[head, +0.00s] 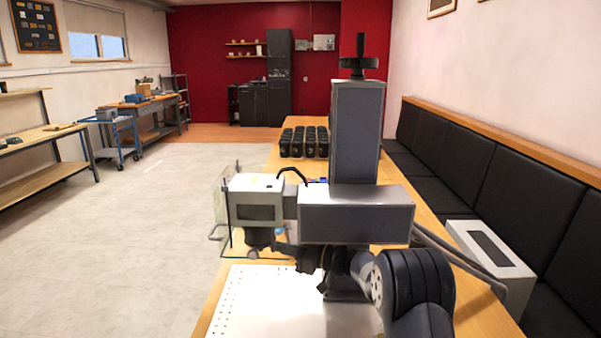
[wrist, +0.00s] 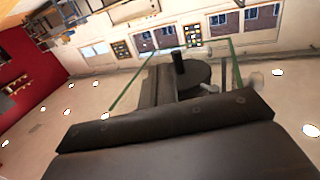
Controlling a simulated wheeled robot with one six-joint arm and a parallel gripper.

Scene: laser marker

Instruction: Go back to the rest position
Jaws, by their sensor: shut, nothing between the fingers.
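My gripper (head: 278,247) is at the left end of my bent dark arm, close under the head of the laser marker (head: 356,218) in the head view. Its fingers are small and dark against the machine; it is shut and empty. Whether it touches the machine I cannot tell. The laser marker has a grey column, a grey horizontal body and a pale head with a black lens below. The wrist view is turned nearly upside down and shows the black lens (wrist: 180,68) and the dark housing (wrist: 170,150) very near. I do not make out my fingers there.
A white perforated plate (head: 268,300) lies on the wooden table (head: 212,325) below my arm. A clear panel (head: 222,200) stands left of the laser head. A grey box (head: 490,262) is at the right by the black bench. Open floor lies left.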

